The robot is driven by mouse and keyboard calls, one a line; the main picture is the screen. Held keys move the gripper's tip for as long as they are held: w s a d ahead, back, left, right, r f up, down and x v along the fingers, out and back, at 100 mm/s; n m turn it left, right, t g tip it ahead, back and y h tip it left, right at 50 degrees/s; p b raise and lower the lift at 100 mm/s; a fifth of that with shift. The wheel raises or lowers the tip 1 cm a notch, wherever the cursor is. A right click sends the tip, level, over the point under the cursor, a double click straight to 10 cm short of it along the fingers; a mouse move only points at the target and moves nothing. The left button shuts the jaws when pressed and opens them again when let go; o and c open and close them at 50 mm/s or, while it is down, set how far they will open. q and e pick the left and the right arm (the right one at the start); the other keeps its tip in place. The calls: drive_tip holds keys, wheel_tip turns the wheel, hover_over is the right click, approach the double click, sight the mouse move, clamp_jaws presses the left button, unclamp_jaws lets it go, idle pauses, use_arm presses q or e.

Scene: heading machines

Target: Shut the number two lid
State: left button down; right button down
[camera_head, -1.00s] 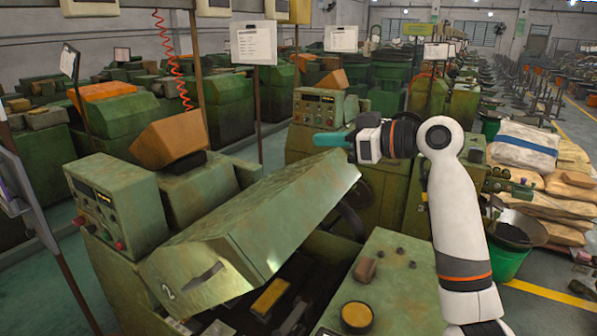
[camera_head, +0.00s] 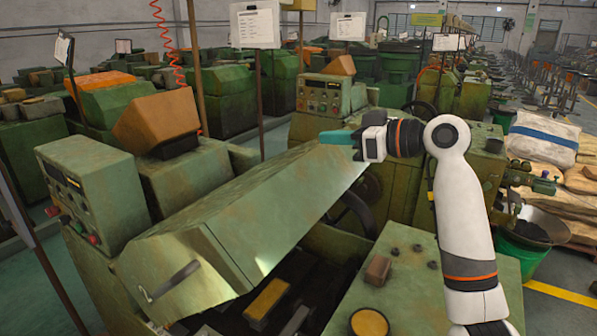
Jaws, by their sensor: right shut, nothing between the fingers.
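The number two lid (camera_head: 240,215) is a worn green metal cover on the near machine. It stands raised and tilted, with a dark opening beneath it. A small handle (camera_head: 172,281) shows on its front face. My right gripper (camera_head: 336,137) has teal fingertips that are shut and empty. They point left at the lid's upper right edge and overlap it in the view; I cannot tell whether they touch it. My left gripper is not in view.
A control box (camera_head: 95,195) stands left of the lid. A green table-like surface (camera_head: 420,285) with a yellow round part (camera_head: 369,322) lies to the right. Sacks (camera_head: 543,140) and a green bucket (camera_head: 522,257) stand at the far right.

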drive_tip(key=p, duration=0.6)
hover_over(298, 170)
drive_tip(key=x, duration=0.2)
drive_tip(key=shift+a+f, duration=0.2)
drive_tip(key=shift+f, duration=0.5)
drive_tip(key=f, duration=0.1)
drive_tip(key=d+f, duration=0.1)
drive_tip(key=s+f+p, duration=0.1)
drive_tip(key=shift+d, duration=0.35)
drive_tip(key=shift+s+d+f, duration=0.15)
drive_tip(key=shift+d+f, duration=0.1)
drive_tip(key=shift+f, duration=0.15)
drive_tip(key=shift+a+f, duration=0.1)
